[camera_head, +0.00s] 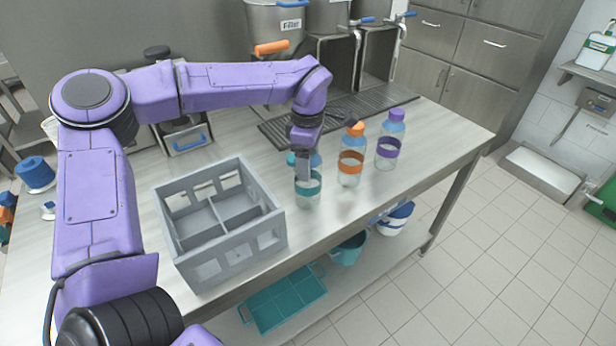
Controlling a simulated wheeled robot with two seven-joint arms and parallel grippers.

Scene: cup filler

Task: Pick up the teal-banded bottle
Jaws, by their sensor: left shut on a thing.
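The teal-banded bottle (308,188) is a clear bottle with a teal band, upright on the front part of the metal table (345,222). My left gripper (304,172) reaches down over it from above and is shut on it; the gripper hides part of its top. I cannot tell whether the bottle's base touches the table. An orange-banded bottle (350,162) stands just to its right, and a purple-banded bottle (387,152) stands further right. My right gripper is not in view.
A grey divided crate (222,262) stands left of the bottles. Dispensers, one labelled Filler (290,25), stand behind a dark drain grate (285,128). A teal tray (283,300) and teal bucket (350,250) are on the lower shelf. The table's right end is clear.

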